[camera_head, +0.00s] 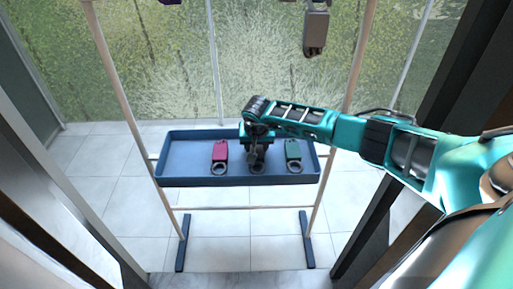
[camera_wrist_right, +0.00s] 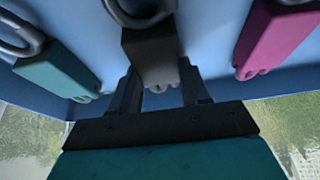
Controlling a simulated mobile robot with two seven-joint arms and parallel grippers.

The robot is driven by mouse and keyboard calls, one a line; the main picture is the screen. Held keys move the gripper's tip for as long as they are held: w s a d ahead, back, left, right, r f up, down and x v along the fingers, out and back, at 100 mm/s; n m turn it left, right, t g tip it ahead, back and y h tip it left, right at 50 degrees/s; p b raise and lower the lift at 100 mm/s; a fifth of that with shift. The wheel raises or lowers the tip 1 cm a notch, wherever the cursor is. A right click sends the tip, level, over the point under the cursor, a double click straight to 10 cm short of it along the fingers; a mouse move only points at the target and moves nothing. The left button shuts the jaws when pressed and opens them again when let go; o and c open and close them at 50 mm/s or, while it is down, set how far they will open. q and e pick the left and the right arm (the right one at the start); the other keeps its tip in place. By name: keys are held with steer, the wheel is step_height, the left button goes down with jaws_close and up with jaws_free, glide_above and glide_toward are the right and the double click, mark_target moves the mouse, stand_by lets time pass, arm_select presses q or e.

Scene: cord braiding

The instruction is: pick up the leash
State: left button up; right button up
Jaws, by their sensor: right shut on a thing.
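Three leash handles with metal rings lie in the blue tray (camera_head: 172,168): a magenta one (camera_head: 220,152), a dark grey-brown one (camera_head: 257,168) and a teal one (camera_head: 293,152). My right gripper (camera_head: 257,146) is over the middle one and hides its upper part. In the right wrist view, the end of the dark leash (camera_wrist_right: 152,55) sits between the fingers of my right gripper (camera_wrist_right: 163,86), which is shut on it. The magenta leash (camera_wrist_right: 275,38) and the teal leash (camera_wrist_right: 58,72) lie on either side, apart from the fingers. My left gripper is not in view.
The tray is held in a wooden rack (camera_head: 118,85) with dark feet. A grey-brown piece (camera_head: 316,32) and a purple piece (camera_head: 169,2) hang at the top. Dark frames stand close at both sides. The tray's left part is bare.

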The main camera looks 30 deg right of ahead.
step_height(320, 180, up, 20)
steer(key=p, duration=0.3)
steer(key=shift+p, duration=0.4)
stand_by(0.4)
